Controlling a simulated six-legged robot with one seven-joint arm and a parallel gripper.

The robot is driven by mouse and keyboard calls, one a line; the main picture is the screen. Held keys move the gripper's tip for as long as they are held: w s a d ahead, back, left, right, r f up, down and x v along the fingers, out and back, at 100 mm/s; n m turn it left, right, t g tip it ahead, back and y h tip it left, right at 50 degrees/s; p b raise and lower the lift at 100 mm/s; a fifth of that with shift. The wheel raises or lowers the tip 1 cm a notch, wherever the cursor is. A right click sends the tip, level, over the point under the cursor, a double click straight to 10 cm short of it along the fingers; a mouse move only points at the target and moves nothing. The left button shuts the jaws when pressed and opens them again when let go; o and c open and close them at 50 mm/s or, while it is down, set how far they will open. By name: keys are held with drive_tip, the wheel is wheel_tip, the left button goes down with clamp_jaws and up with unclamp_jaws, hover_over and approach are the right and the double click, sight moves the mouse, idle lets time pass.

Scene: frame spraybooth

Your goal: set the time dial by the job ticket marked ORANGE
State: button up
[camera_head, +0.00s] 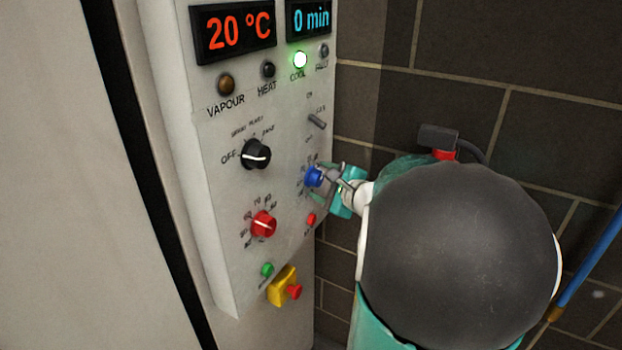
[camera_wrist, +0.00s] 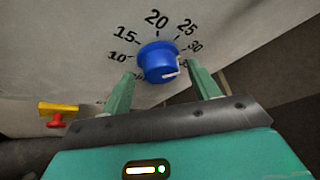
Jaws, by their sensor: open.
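The time dial is a blue knob (camera_head: 313,177) on the right side of the control panel. In the wrist view the blue knob (camera_wrist: 158,62) has a printed scale with 10, 15, 20, 25 and 30 around its top. Its white pointer mark lies at the lower right of the knob, below the 30. My gripper (camera_wrist: 161,73) is open, with one green finger on each side of the knob; I cannot tell whether they touch it. In the head view my gripper (camera_head: 331,186) is at the knob and partly covers it. No ORANGE job ticket shows.
The panel has a 20 °C display (camera_head: 236,33), a 0 min display (camera_head: 310,19) and a lit green COOL lamp (camera_head: 300,60). A black knob (camera_head: 256,155), red knob (camera_head: 263,224), green button (camera_head: 267,270) and yellow-based red stop button (camera_head: 284,287) are nearby. A brick wall (camera_head: 540,130) stands right.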

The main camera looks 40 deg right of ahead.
drive_tip(key=shift+w, duration=0.2)
drive_tip(key=shift+c, duration=0.4)
drive_tip(key=c, duration=0.9)
drive_tip(key=shift+m, duration=0.4)
drive_tip(key=o, duration=1)
